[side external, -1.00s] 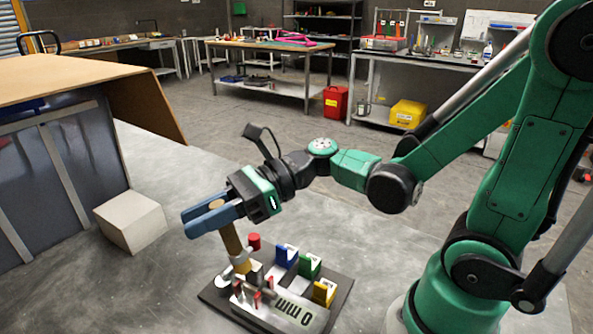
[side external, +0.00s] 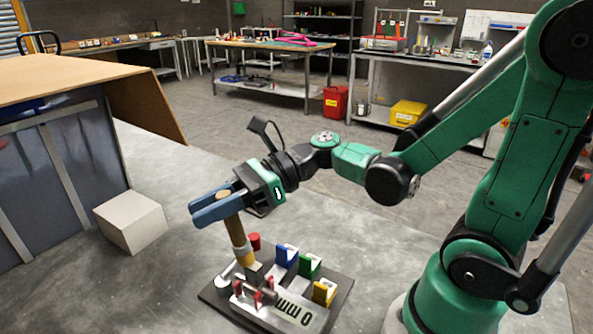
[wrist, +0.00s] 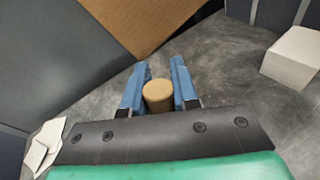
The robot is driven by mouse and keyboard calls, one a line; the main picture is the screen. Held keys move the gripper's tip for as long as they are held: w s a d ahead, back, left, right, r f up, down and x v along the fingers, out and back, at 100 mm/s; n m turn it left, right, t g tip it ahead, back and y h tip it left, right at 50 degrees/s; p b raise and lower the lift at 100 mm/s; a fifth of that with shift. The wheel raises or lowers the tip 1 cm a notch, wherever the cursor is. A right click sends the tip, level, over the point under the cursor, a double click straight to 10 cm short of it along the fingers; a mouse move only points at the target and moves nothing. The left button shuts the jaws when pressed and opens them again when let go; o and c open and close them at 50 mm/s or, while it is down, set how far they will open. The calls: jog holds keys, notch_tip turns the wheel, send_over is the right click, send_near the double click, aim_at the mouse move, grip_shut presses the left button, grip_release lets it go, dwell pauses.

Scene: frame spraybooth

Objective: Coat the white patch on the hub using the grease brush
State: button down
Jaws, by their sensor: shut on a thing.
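My gripper (side external: 217,205) has blue fingers and is shut on the brush (side external: 238,232), near the top of its tan wooden handle. In the wrist view the round handle end (wrist: 158,92) sits between the two fingers (wrist: 158,85). I cannot make out the hub or its white patch for certain in either view.
The stand carries blue, green and yellow holders (side external: 324,292), a red knob (side external: 254,241) and a panel reading "0 mm". A white block (side external: 131,222) stands left, by the grey-panelled booth (side external: 60,170) with a brown top. Bare metal table (side external: 130,295) lies in front.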

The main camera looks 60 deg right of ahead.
jog(key=shift+w+a, duration=0.15)
jog(key=shift+f, duration=0.1)
dwell(1.8)
jog(key=shift+a, duration=0.2)
jog(key=shift+a, duration=0.3)
jog(key=shift+s+f, duration=0.1)
jog(key=shift+s, duration=0.15)
